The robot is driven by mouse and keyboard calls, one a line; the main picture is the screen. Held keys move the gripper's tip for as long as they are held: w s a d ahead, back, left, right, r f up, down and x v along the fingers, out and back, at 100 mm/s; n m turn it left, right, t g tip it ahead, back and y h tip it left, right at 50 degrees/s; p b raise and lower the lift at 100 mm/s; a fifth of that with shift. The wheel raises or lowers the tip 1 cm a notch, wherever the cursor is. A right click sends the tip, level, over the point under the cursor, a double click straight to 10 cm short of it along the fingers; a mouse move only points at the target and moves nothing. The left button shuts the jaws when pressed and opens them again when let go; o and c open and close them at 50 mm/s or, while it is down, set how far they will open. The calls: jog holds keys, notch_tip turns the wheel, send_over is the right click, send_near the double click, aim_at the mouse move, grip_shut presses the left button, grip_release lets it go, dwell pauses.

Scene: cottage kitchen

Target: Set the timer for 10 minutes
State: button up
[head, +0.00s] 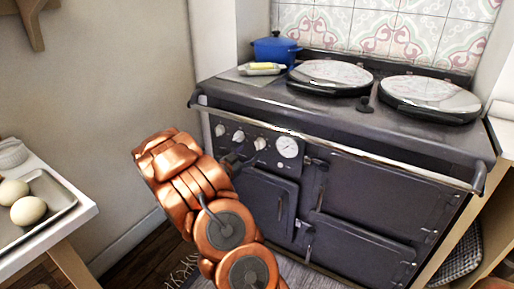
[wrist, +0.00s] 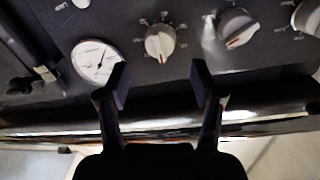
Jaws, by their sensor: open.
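The dark range cooker's front panel holds a row of white knobs and a round white gauge. In the wrist view, the knob nearest the gauge (wrist: 160,42) has small marks around it and a red pointer line; the marks are too small to read. A second knob (wrist: 236,27) with a red line is to its right. The gauge (wrist: 95,62) has a dark needle. Which knob is the timer I cannot tell. My gripper (wrist: 160,83) is open and empty, its fingertips apart and pointing at the panel around the nearest knob's line. In the head view, my gripper (head: 238,160) is close to the panel.
A metal rail (head: 330,141) runs along the cooker's front edge, above the panel. A table with a tray (head: 62,190) of round pale items stands at left.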

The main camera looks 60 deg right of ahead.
aim_at(257, 146)
jog(key=shift+d, duration=3.05)
jog(key=c, duration=1.2)
